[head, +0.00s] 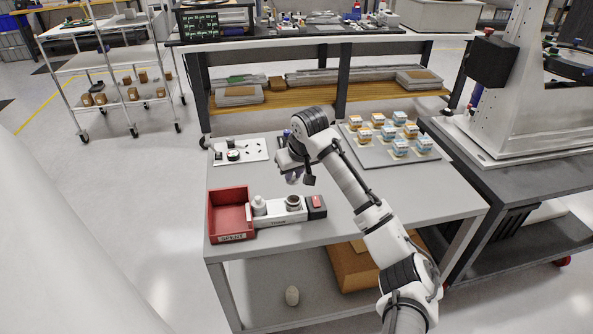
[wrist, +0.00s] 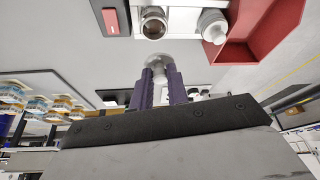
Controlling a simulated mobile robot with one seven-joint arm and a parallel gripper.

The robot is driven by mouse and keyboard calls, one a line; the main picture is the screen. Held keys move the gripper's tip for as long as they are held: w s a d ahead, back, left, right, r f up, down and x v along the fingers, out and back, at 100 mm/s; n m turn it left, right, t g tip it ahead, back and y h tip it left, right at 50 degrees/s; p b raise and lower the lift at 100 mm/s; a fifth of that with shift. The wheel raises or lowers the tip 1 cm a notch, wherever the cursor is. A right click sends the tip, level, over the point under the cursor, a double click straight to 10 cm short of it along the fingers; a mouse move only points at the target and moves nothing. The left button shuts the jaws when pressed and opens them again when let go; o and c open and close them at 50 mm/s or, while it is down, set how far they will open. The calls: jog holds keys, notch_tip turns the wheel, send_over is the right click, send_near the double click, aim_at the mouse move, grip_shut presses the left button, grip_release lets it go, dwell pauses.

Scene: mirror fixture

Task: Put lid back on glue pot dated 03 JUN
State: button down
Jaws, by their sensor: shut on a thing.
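My gripper (head: 294,178) is above the table, behind the white holder (head: 279,219). In the wrist view my gripper's purple fingers (wrist: 160,78) are shut on the knob of a pale round lid (wrist: 154,59). An open pot (head: 293,202) with a dark rim stands in the holder; it also shows in the wrist view (wrist: 154,22), apart from the lid. A white capped pot (head: 259,205) stands to its left in the head view and also shows in the wrist view (wrist: 212,26). No date is legible on either pot.
A red bin (head: 232,190) with a front label stands at the holder's left end. A black block with a red top (head: 317,205) is at its right end. A white board (head: 254,150) with small parts and a grey tray (head: 372,158) of several small boxes lie farther back.

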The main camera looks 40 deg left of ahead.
aim_at(295, 182)
notch_tip(295, 182, down, 4)
jog(key=b, duration=0.3)
jog(key=shift+r, duration=0.2)
jog(key=shift+f+b, duration=0.3)
jog(key=shift+f, duration=0.75)
jog(key=shift+d+p, duration=0.15)
jog(key=shift+p, duration=0.15)
jog(key=shift+f+p, duration=0.25)
jog(key=shift+p, duration=0.6)
dwell(1.7)
jog(key=c, duration=0.8)
grip_release()
jog(key=shift+r, duration=0.1)
